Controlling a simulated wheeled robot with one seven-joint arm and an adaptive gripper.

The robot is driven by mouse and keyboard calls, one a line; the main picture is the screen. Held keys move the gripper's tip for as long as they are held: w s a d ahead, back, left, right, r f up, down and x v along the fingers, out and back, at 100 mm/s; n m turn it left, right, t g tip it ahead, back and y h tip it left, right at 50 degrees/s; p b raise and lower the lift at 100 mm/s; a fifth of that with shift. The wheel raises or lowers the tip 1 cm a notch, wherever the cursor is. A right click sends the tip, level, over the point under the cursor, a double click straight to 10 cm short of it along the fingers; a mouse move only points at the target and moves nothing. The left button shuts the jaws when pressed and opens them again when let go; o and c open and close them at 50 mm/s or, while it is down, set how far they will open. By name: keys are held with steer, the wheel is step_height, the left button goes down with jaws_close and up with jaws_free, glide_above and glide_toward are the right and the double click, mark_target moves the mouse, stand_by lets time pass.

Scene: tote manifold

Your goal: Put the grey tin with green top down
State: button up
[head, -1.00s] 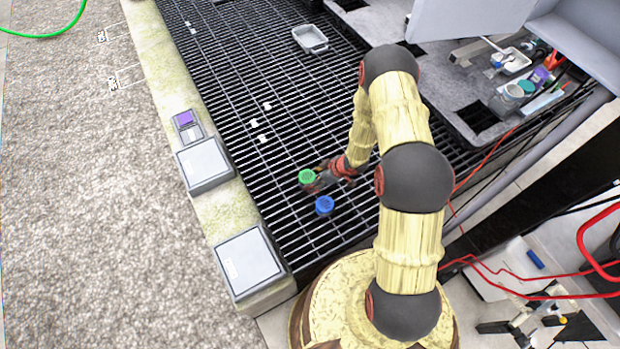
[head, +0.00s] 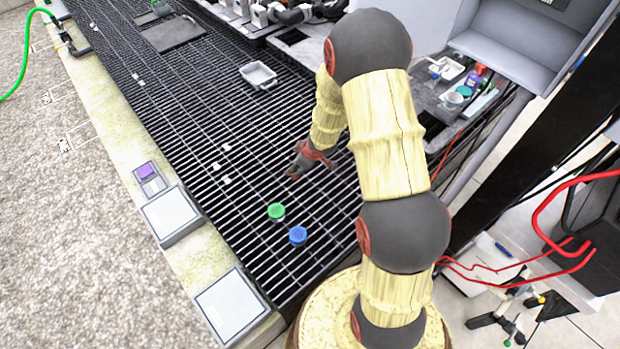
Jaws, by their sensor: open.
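The grey tin with green top (head: 276,212) stands on the dark metal grating (head: 190,110), seen from above, so mostly its green lid shows. A tin with a blue top (head: 298,236) stands close to its lower right, with a small gap between them. My gripper (head: 290,174) is open and empty, above and to the right of the green-topped tin in the picture, apart from it. The fingers are small and dark here.
A small grey tray (head: 258,75) sits further back on the grating. White-topped boxes (head: 172,215) and a purple-topped item (head: 146,170) line the pale ledge at left. Small white pieces (head: 226,147) lie on the grating. A bench with containers (head: 455,98) stands at the right.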

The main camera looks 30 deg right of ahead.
steer(key=s+r+m+h, duration=0.2)
steer(key=s+r, duration=0.2)
steer(key=r, duration=0.9)
steer(key=s+r+m+h, duration=0.1)
steer(key=s+r+m, duration=0.15)
steer(key=r, duration=1.05)
steer(key=s+a+r+m, duration=0.1)
steer(key=s+a+r, duration=0.2)
steer(key=s, duration=0.4)
steer(key=s+a+r+y, duration=0.1)
steer(key=s+a+r, duration=0.3)
steer(key=s, duration=0.4)
steer(key=s+a+r+m+y, duration=0.1)
steer(key=s+a+r, duration=0.2)
steer(key=s, duration=0.5)
steer(key=shift+a+r+m, duration=0.2)
steer(key=shift+a+m, duration=0.15)
steer(key=shift+a, duration=0.45)
steer(key=shift+s, duration=0.15)
